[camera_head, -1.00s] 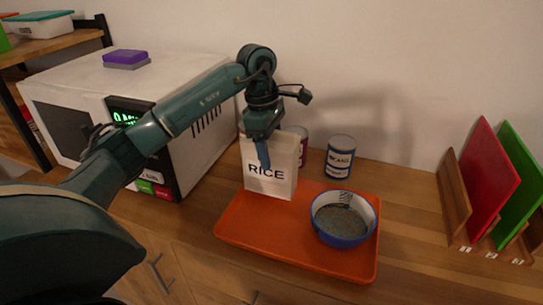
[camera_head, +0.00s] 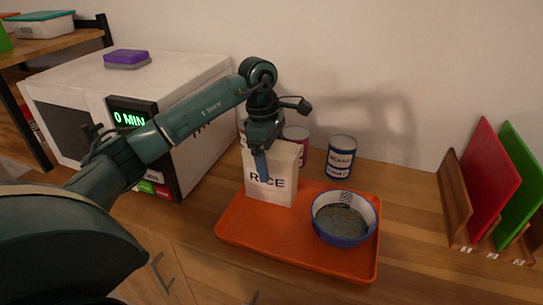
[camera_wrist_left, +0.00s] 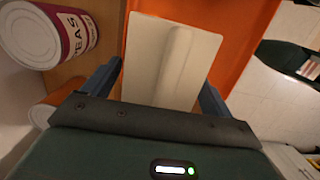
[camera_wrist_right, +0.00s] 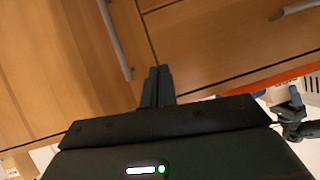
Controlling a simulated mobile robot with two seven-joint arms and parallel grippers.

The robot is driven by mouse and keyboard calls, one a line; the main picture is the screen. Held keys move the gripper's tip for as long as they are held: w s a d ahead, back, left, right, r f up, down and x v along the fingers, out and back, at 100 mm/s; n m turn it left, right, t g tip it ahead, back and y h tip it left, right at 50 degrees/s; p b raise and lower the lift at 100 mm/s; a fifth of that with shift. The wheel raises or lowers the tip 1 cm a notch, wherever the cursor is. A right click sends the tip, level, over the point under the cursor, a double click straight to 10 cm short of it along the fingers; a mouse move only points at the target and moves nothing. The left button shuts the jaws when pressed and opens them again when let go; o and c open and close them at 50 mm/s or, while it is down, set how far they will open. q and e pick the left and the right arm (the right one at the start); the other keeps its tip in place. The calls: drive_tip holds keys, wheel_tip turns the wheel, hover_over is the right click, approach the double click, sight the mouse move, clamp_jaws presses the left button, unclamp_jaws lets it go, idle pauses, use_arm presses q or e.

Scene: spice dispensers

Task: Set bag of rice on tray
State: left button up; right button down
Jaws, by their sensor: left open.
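The bag of rice (camera_head: 284,160) is a pale, box-like pack marked RICE. It stands upright at the back left of the orange tray (camera_head: 262,247). My left gripper (camera_head: 261,167) is at the bag from above, with one blue finger in front of its label. In the left wrist view the open fingers (camera_wrist_left: 160,85) lie on either side of the bag's top (camera_wrist_left: 172,58), with narrow gaps. The bag's far side is hidden. My right gripper (camera_wrist_right: 157,86) shows only in its wrist view, fingers together and empty, before wooden cabinet fronts.
A blue-and-white bowl (camera_head: 343,217) with grey-brown contents sits on the tray's right part. A beans can (camera_head: 340,157) and a red-labelled can (camera_head: 298,136) stand behind the tray. A microwave (camera_head: 190,110) is at left, cutting boards (camera_head: 488,180) at right. The tray's front left is clear.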

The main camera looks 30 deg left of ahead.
use_arm(q)
drive_tip(key=shift+r, duration=0.1)
drive_tip(key=r, duration=0.4)
drive_tip(key=a+r, duration=0.1)
drive_tip(key=r, duration=0.7)
drive_tip(key=shift+s+a+p, duration=0.2)
drive_tip(key=shift+a+p, duration=0.1)
drive_tip(key=shift+a, duration=0.05)
